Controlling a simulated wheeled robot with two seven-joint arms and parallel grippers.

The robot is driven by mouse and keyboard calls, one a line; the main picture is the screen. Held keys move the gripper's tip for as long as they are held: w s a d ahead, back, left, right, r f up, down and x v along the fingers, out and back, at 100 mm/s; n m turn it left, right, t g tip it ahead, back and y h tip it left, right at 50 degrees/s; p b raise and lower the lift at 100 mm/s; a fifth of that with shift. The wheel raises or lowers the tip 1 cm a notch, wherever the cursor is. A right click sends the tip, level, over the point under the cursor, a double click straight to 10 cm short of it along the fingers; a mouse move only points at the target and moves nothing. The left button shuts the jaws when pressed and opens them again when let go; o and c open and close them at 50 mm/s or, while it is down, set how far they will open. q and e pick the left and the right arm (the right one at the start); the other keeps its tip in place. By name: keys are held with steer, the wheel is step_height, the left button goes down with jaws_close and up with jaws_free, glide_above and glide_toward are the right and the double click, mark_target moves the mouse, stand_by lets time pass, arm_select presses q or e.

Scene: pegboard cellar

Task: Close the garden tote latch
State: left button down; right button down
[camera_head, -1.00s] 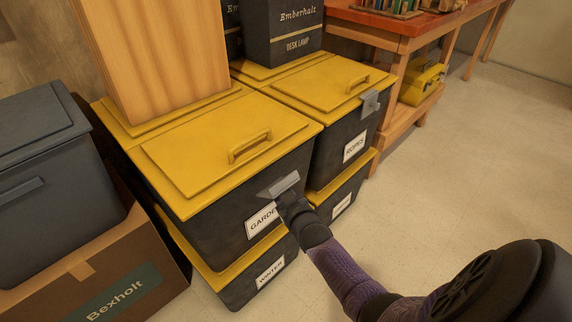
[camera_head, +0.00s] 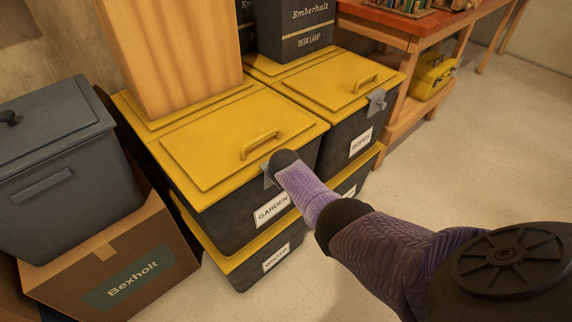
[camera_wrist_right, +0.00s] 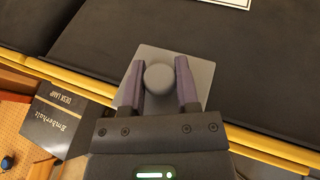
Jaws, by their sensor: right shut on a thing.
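The garden tote (camera_head: 228,218) is dark with a yellow lid (camera_head: 210,150) and a white GARDEN label (camera_head: 272,209). Its lid is down. Its grey latch (camera_head: 268,177) shows at the front rim, mostly hidden behind my right gripper (camera_head: 281,165). In the right wrist view, the latch is a square plate (camera_wrist_right: 202,76) with a round knob (camera_wrist_right: 159,78). The two fingers of my right gripper (camera_wrist_right: 160,62) are shut on the knob, one on each side. I cannot tell whether the plate lies flat against the tote. My left gripper is out of view.
The ropes tote (camera_head: 340,135) with its own latch (camera_head: 376,103) stands right of it. A tall wooden box (camera_head: 172,50) sits on the garden lid's back. A winter tote (camera_head: 262,262) is underneath. A cardboard box (camera_head: 120,270) stands left. The floor (camera_head: 480,150) at right is clear.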

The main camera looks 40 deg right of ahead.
steer(key=shift+w+g, duration=0.15)
steer(key=shift+g, duration=0.25)
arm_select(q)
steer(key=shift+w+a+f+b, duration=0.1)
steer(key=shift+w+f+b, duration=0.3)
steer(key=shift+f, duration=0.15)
arm_select(e)
steer(key=shift+w+r+g, duration=0.15)
steer(key=shift+g, duration=0.15)
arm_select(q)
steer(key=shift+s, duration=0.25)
arm_select(e)
steer(key=shift+c, duration=1.8)
jaws_free()
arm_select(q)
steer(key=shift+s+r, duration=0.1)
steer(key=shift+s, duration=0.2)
